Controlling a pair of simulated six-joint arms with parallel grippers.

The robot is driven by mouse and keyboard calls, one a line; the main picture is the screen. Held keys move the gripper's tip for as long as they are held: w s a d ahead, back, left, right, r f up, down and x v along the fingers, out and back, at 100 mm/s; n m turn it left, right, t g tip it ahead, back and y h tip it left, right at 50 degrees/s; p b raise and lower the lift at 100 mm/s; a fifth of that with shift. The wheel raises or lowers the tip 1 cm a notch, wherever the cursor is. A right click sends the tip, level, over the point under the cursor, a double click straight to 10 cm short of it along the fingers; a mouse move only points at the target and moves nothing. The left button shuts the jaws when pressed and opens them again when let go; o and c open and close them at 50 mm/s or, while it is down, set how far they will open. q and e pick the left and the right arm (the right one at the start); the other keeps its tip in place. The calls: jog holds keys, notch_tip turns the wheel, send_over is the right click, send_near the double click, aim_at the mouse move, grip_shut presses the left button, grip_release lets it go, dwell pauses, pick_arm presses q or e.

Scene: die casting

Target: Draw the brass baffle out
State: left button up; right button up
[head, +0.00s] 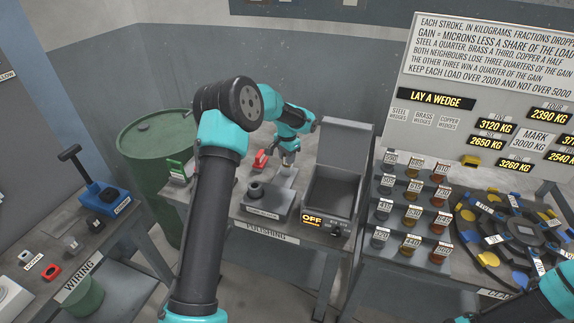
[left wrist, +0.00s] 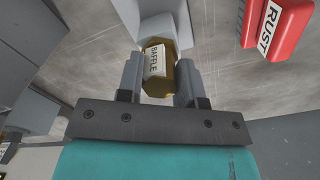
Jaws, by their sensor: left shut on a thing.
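The brass baffle (left wrist: 158,72) shows in the left wrist view as a gold-brown block with a white BAFFLE label. My left gripper (left wrist: 160,85) has one finger on each side of it and is shut on it. A pale grey piece (left wrist: 163,22) lies directly against the baffle's far end; I cannot tell how far the baffle sits inside it. In the head view my left gripper (head: 288,160) is over the back of the polishing table (head: 262,222), and the baffle is too small to make out. The right gripper is not in view; only part of my right arm shows at lower right.
A red block labelled RUST (left wrist: 277,22) lies close to the right of the left gripper. An open grey box (head: 333,190) stands right of it, with an OFF display (head: 312,220) in front. A dark ring on a grey block (head: 268,200) stands nearer, and a green drum (head: 150,150) is at left.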

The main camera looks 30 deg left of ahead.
pick_arm(q)
jog(key=shift+r, duration=0.75)
dwell(0.7)
jog(key=shift+r, duration=2.2)
